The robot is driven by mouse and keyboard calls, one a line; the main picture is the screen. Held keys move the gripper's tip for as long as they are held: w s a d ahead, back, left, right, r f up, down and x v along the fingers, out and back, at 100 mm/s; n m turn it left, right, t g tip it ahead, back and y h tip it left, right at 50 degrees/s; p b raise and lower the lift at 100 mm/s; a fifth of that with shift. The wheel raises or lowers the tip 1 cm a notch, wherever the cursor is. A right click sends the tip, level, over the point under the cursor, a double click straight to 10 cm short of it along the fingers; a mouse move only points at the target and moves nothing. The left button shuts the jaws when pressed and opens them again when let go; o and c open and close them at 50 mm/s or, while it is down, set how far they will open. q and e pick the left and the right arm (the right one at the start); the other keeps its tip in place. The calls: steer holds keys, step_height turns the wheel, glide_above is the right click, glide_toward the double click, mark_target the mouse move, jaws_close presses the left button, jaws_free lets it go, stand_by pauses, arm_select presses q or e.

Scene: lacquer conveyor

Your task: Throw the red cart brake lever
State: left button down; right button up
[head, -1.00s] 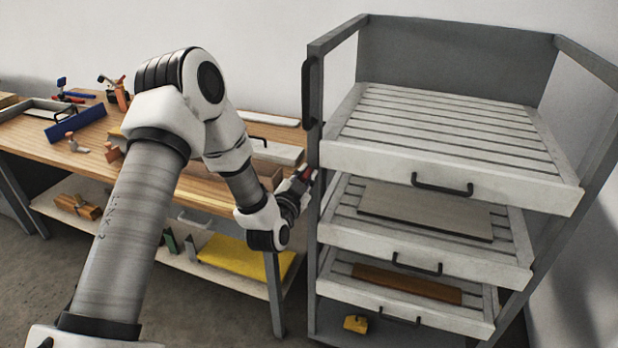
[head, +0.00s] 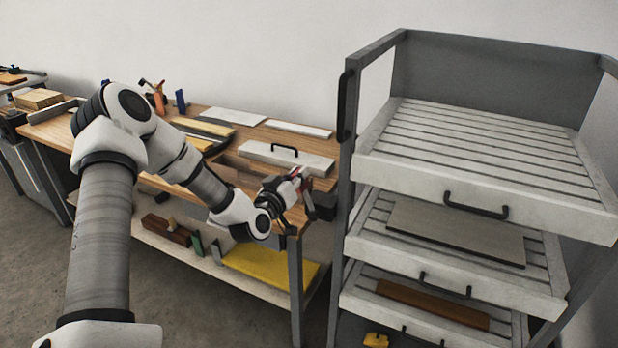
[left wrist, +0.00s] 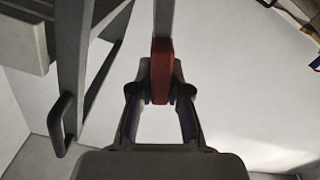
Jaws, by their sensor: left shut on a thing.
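The red-gripped lever shows best in the left wrist view, where its red handle (left wrist: 161,72) sits at the end of a grey bar. In the head view only a small bit of red (head: 297,172) shows at the gripper tips. My left gripper (head: 300,184) is shut on the red handle, left of the cart's near post; its fingertips close around the handle in the left wrist view (left wrist: 160,88). The lever's pivot is hidden. The grey cart (head: 343,220) stands at the right with slatted trays. My right gripper is not in view.
A wooden workbench (head: 229,114) with boards and tools stands behind my left arm. Its lower shelf holds a yellow sheet (head: 270,268). The cart's trays have black handles (head: 476,206) facing me. A yellow block (head: 376,340) lies low in the cart.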

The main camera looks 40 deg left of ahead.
arm_select(q)
steer(key=shift+s+a+f+n+b, duration=0.2)
steer(key=shift+a+f+n, duration=0.1)
steer(key=shift+a+n, duration=0.4)
steer(key=shift+s+a+f+n+b, duration=0.1)
steer(key=shift+a+f+n+b, duration=0.15)
steer(key=shift+a+n, duration=0.4)
steer(key=shift+f, duration=0.1)
steer(key=c, duration=1.1)
jaws_free()
step_height(320, 180, up, 10)
steer(key=shift+f, duration=0.1)
